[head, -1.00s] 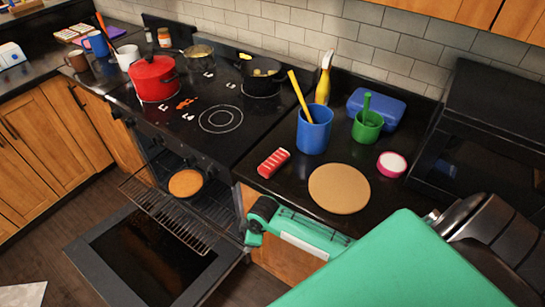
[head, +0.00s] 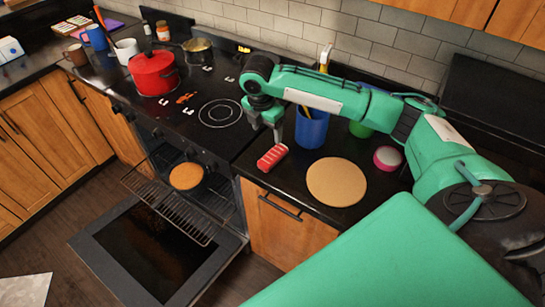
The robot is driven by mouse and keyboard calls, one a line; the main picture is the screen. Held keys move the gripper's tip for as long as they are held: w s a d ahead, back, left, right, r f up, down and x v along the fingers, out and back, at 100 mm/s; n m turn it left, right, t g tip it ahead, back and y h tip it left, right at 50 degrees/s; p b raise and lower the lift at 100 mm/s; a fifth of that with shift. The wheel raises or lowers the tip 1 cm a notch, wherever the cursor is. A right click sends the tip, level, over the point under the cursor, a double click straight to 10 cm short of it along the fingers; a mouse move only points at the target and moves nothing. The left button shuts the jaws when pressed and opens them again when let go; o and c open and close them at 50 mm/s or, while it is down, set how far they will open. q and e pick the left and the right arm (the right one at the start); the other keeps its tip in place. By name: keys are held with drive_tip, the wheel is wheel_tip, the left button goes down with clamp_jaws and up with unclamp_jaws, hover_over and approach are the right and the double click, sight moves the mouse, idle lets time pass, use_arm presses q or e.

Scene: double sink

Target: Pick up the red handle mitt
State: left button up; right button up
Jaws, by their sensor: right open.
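The red handle mitt (head: 272,157), red with white stripes, lies on the black counter just right of the stove. My right gripper (head: 266,131) points down just behind and above the mitt, with its jaws apart and empty. A gap seems to separate the fingertips from the mitt, but the exact height is hard to judge. My left gripper is not in view.
A blue utensil cup (head: 311,130) stands close to the right gripper. A round tan board (head: 336,181) and a pink-rimmed tub (head: 387,158) lie to the right. A red pot (head: 153,74) sits on the stove. The oven door (head: 155,250) hangs open below.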

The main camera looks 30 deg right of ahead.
drive_tip(key=p, duration=0.2)
hover_over(273, 154)
drive_tip(key=f, duration=0.5)
drive_tip(key=a+f, duration=0.1)
drive_tip(key=f, duration=0.1)
drive_tip(key=shift+f, duration=0.35)
drive_tip(key=shift+f+p, duration=0.25)
drive_tip(key=shift+p, duration=0.1)
drive_tip(key=f, duration=0.1)
drive_tip(key=f+p, duration=0.1)
drive_tip(key=f, duration=0.1)
drive_tip(key=f+p, duration=0.1)
drive_tip(key=shift+d+f, duration=0.15)
drive_tip(key=shift+d, duration=0.15)
drive_tip(key=shift+f, duration=0.25)
drive_tip(key=c, duration=1.2)
drive_tip(key=shift+r, duration=0.1)
